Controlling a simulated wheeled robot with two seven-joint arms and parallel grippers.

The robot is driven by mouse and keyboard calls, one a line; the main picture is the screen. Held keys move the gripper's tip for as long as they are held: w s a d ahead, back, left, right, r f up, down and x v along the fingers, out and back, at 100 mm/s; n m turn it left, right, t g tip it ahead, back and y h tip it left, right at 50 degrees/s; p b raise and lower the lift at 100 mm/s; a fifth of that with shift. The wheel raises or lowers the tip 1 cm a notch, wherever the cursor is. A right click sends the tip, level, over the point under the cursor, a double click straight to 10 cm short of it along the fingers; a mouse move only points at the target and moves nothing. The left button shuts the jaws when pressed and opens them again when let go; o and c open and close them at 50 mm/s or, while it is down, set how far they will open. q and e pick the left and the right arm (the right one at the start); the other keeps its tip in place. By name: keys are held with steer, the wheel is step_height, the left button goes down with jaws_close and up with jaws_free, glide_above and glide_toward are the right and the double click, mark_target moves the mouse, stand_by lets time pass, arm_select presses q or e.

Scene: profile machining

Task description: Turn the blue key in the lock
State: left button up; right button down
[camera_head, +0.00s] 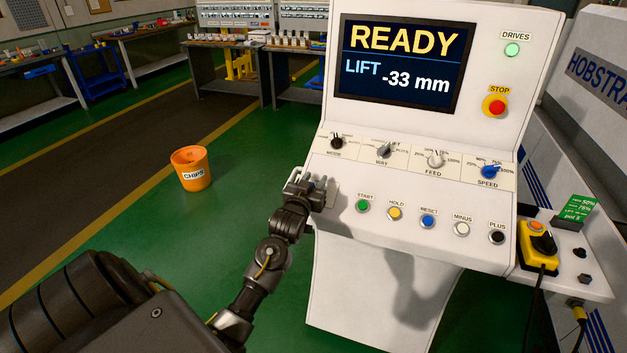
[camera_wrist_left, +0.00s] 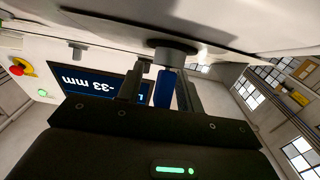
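The blue key (camera_wrist_left: 164,88) shows in the left wrist view, standing out from the round grey lock (camera_wrist_left: 174,54) on the white console. In the head view my left gripper (camera_head: 322,190) is at the left edge of the console's sloping panel. It hides the key and lock there. In the wrist view my left gripper's two fingers (camera_wrist_left: 160,84) stand on either side of the key. The fingers are apart, with a gap showing between the left finger and the key. The key looks nearer the right finger. My right gripper is not in view.
The console screen (camera_head: 400,66) reads READY, LIFT -33 mm. Knobs and several push buttons (camera_head: 428,221) line the panel right of my gripper, below a red stop button (camera_head: 495,106). A yellow pendant (camera_head: 538,246) sits at right. An orange chips bin (camera_head: 190,168) stands on open floor.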

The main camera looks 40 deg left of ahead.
arm_select(q)
jaws_close()
steer(key=n+y, duration=0.1)
steer(key=n+g+y+p, duration=0.1)
steer(key=n, duration=0.1)
steer(key=shift+s+a+r+y, duration=0.1)
steer(key=shift+a+y, duration=0.05)
steer(key=shift+y, duration=0.25)
steer(key=shift+s+a+n+g+y, duration=0.1)
steer(key=shift+a+n+g+y, duration=0.1)
steer(key=shift+n+g+y, duration=0.6)
steer(key=shift+p, duration=0.35)
steer(key=shift+n+g+y, duration=0.3)
steer(key=shift+n, duration=0.3)
steer(key=shift+n+g+y+p, duration=0.4)
steer(key=shift+n+p, duration=0.05)
steer(key=shift+n, duration=0.25)
steer(key=shift+s+a+f+n+g+y, duration=0.1)
steer(key=shift+s+a+n+g+y, duration=0.05)
steer(key=shift+n+g+y, duration=0.3)
steer(key=shift+s+a+f+n+g+y, duration=0.1)
steer(key=shift+n+g+y, duration=0.25)
steer(key=shift+n+g, duration=0.2)
